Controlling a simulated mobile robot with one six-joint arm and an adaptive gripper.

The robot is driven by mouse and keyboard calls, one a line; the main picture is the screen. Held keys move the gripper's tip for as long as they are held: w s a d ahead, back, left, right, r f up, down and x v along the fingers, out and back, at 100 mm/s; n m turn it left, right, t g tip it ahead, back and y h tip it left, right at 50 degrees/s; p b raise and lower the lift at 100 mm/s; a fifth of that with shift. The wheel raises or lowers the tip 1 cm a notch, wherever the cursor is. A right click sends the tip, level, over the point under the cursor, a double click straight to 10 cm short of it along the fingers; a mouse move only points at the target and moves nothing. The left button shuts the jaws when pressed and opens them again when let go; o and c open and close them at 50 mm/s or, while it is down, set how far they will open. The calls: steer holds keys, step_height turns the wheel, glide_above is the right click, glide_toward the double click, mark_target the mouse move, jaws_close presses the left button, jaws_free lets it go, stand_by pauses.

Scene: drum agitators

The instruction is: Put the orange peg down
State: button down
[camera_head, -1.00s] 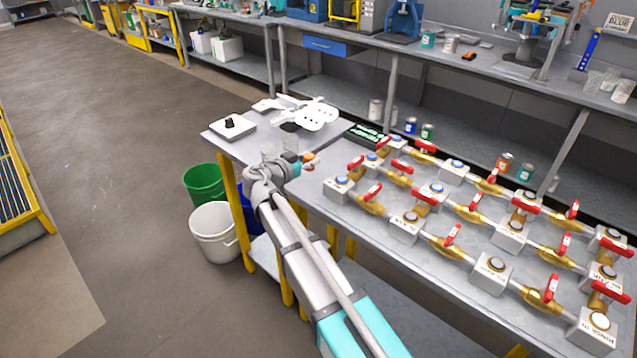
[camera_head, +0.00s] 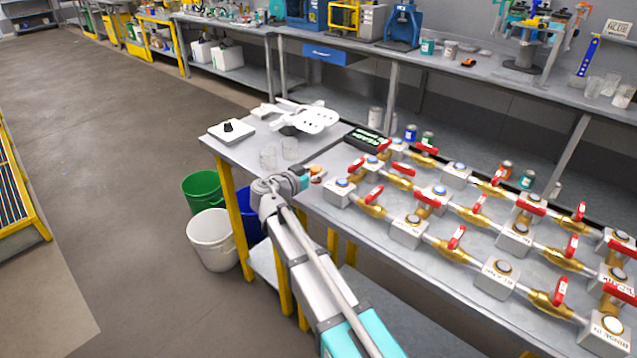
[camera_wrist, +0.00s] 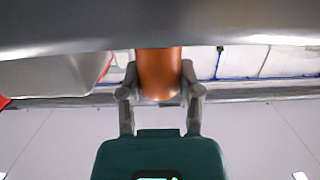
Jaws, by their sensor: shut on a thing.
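The orange peg (camera_wrist: 160,72) is between the two fingers of my gripper (camera_wrist: 160,88) in the wrist view. The fingers press on its sides, and its rounded end points down in that picture. Its other end meets a wide grey surface (camera_wrist: 60,28) at the top; I cannot tell whether it touches that surface. In the head view my gripper (camera_head: 306,181) is low over the near left part of the bench, mostly hidden by my wrist. A small orange bit of the peg (camera_head: 317,170) shows beyond it.
Blocks and brass valves with red handles (camera_head: 429,197) fill the bench to the right. A white plate-like device (camera_head: 307,120) and a dark display (camera_head: 362,138) lie further back. Green (camera_head: 203,190) and white (camera_head: 213,240) buckets stand on the floor left.

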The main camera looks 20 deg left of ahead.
steer(key=shift+f+b, duration=0.75)
steer(key=shift+f, duration=0.35)
steer(key=shift+f, duration=0.2)
steer(key=shift+c, duration=1.5)
jaws_free()
steer(key=shift+r, duration=0.25)
steer(key=p+v, duration=0.1)
steer(key=v, duration=1.1)
steer(key=shift+a+p, duration=0.15)
steer(key=shift+p, duration=0.25)
steer(key=shift+f, duration=0.1)
